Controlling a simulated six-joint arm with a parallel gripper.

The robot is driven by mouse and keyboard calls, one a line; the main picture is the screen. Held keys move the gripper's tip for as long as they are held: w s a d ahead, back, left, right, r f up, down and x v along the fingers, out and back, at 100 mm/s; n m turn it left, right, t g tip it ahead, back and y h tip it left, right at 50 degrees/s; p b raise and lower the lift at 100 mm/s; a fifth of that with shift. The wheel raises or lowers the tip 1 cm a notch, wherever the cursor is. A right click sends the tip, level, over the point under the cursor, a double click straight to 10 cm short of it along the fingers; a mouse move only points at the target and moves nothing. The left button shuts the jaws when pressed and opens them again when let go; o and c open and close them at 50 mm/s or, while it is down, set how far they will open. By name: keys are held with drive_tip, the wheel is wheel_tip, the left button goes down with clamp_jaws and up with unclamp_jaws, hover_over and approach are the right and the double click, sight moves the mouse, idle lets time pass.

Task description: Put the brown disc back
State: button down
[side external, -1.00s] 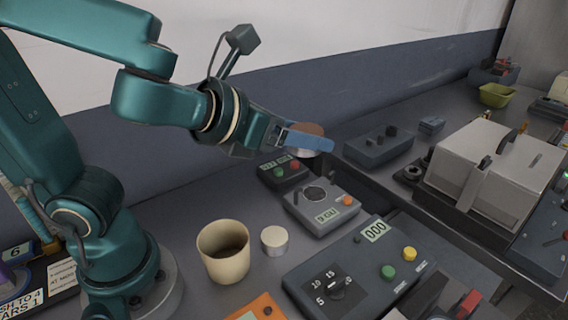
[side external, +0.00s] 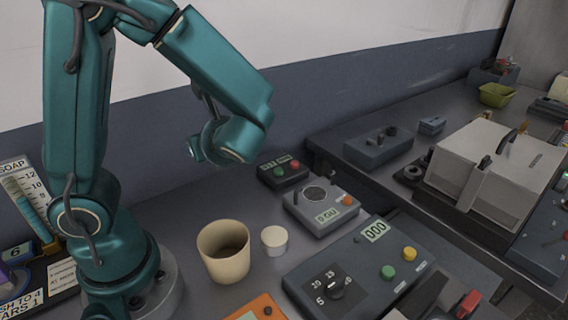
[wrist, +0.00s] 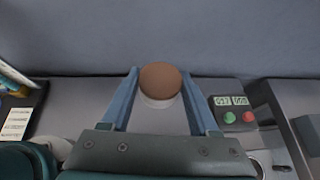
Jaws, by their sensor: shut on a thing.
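The brown disc (wrist: 160,80) shows in the wrist view between the two blue fingers of my gripper (wrist: 161,88). A pale rim shows under its brown top. My gripper is shut on it and holds it in front of the wall, above the back part of the bench. In the side view the fingers and the disc are hidden behind my own arm.
A cream cup (side external: 224,252) and a small white-topped round piece (side external: 274,241) stand on the bench. A grey lidded machine (side external: 490,170) sits farther right.

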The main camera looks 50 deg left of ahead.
drive_tip(key=shift+s+a+f+n+g, duration=0.4)
drive_tip(key=shift+s+a, duration=0.1)
drive_tip(key=shift+s, duration=0.1)
drive_tip(key=shift+s+a+f, duration=0.15)
drive_tip(key=shift+f, duration=0.4)
hover_over(257, 220)
wheel_tip(257, 220, down, 7)
drive_tip(key=shift+r, duration=0.2)
drive_tip(key=shift+f, duration=1.95)
drive_tip(key=shift+f, duration=0.25)
drive_tip(key=shift+f, duration=0.35)
